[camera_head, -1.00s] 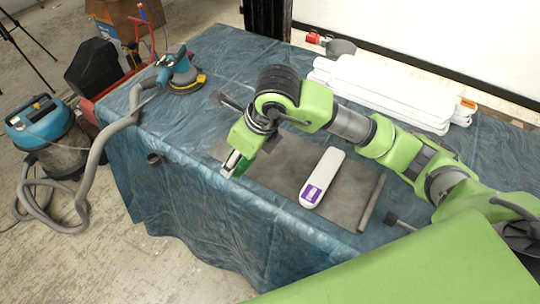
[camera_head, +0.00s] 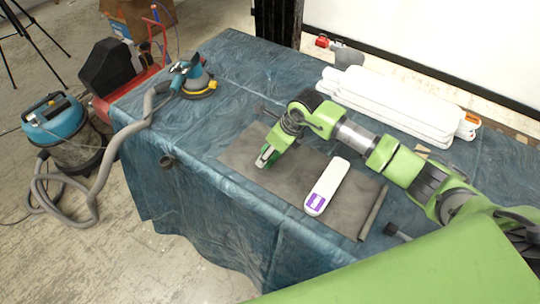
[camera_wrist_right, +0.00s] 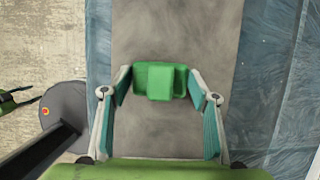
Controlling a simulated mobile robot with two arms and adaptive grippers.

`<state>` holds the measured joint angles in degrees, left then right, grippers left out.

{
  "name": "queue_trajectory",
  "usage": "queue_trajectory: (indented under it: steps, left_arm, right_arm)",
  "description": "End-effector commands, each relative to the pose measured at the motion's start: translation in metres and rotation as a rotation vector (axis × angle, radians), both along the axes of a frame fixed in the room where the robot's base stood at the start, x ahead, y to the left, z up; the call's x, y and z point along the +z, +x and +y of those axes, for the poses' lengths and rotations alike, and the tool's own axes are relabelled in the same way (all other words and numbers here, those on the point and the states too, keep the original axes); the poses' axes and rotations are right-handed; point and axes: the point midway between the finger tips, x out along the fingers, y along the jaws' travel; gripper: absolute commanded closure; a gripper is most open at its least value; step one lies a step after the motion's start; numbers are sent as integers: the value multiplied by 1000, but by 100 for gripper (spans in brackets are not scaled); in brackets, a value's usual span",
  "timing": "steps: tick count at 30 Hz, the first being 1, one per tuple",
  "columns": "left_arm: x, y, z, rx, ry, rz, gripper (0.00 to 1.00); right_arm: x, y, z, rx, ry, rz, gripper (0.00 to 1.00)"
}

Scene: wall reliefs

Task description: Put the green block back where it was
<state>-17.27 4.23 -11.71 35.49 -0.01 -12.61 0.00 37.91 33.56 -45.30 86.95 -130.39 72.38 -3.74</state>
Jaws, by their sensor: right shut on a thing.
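My right gripper (camera_head: 266,160) is low over the left part of the dark grey mat (camera_head: 240,150) on the table. In the right wrist view it is shut on the green block (camera_wrist_right: 160,80), which sits between its two fingertips. The block shows a wide green part with a smaller raised part in the middle. The mat lies below it in that view; I cannot tell whether the block touches it. In the head view the block is too small and too covered by the fingers to make out clearly. My left gripper is not in view.
A white bar with a purple label (camera_head: 330,185) lies on the mat to the right of the gripper. A blue sander (camera_head: 193,80) with a grey hose stands at the left. The mat's near left part is clear.

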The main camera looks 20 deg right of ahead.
Motion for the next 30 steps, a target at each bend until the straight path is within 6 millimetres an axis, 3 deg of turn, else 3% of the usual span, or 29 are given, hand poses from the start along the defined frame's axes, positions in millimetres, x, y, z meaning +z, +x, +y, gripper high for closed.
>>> queue_trajectory:
  steps: [1,6,17,18,19,30]
  left_arm:
    - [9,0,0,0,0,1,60]
    - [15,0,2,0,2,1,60]
    - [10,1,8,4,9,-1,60]
    - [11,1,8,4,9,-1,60]
    - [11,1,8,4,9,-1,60]
    - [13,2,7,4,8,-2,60]
  right_arm:
    - [-7,-3,2,0,2,8,62]
    - [-25,-2,2,1,3,3,62]
    - [-32,-1,1,2,1,2,62]
    - [-30,-2,1,2,1,2,37]
    - [-30,-2,1,1,1,2,30]
    - [-28,-2,1,1,0,3,28]
